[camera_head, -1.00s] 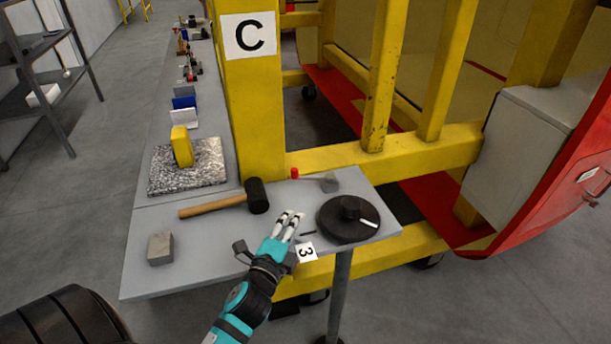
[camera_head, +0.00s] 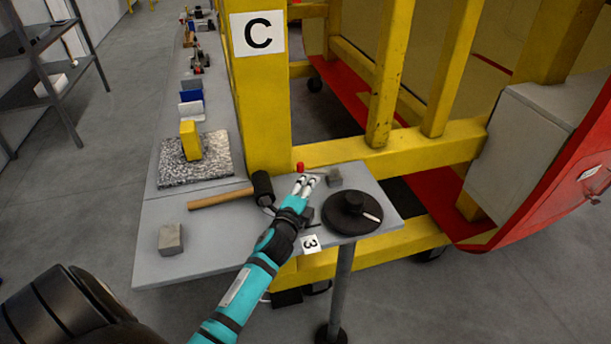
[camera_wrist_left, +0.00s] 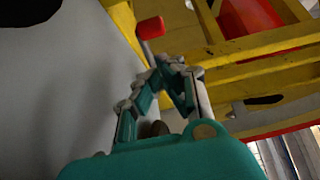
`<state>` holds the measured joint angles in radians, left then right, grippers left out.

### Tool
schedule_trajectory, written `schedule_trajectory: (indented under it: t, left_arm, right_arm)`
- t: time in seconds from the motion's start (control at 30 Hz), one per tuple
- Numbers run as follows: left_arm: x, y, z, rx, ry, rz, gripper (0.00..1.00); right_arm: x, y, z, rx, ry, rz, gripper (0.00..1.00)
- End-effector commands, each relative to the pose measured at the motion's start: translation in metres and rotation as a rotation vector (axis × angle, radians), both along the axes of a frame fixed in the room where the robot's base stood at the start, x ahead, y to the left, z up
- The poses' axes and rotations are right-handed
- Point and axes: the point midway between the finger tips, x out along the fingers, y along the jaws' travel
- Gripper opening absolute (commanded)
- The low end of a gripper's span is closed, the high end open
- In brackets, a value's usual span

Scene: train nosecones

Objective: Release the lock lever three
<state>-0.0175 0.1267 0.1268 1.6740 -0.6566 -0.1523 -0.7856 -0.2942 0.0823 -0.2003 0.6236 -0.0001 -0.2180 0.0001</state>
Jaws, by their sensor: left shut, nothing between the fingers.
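The lock lever has a red knob (camera_head: 299,167) at the back edge of the grey table, beside the yellow frame. In the left wrist view the red knob (camera_wrist_left: 150,28) sits on a thin shaft just beyond the fingertips. The label "3" (camera_head: 310,243) is on the table's front edge. My left gripper (camera_head: 305,182) is shut and empty, just in front of the red knob. In the left wrist view its fingers (camera_wrist_left: 168,66) come together below the knob; whether they touch the shaft is unclear. Most of the lever is hidden behind the gripper. My right gripper is not in view.
A black mallet (camera_head: 262,187) with a wooden handle lies left of the gripper. Another grey block (camera_head: 171,239) is front left. The yellow frame (camera_head: 415,152) borders the table's back.

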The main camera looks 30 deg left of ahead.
Motion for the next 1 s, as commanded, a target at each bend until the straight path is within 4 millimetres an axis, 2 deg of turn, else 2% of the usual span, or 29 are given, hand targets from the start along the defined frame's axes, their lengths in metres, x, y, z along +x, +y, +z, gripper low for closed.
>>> schedule_trajectory:
  t: [0.2, 0.57, 0.77, 1.0]
  left_arm:
    - [0.011, 0.016, 0.001, -0.001, 0.0, -0.002, 0.0]
    - [0.012, 0.019, 0.0, -0.001, -0.001, -0.002, 0.0]
    - [0.019, 0.029, 0.0, 0.001, -0.002, -0.002, 0.0]
    - [0.018, 0.028, 0.0, -0.001, -0.001, -0.002, 0.0]
  right_arm:
    - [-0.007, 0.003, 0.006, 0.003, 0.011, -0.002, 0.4]
    - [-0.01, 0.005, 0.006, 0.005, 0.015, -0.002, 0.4]
    - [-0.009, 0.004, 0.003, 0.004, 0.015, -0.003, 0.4]
    - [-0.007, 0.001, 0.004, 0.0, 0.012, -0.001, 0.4]
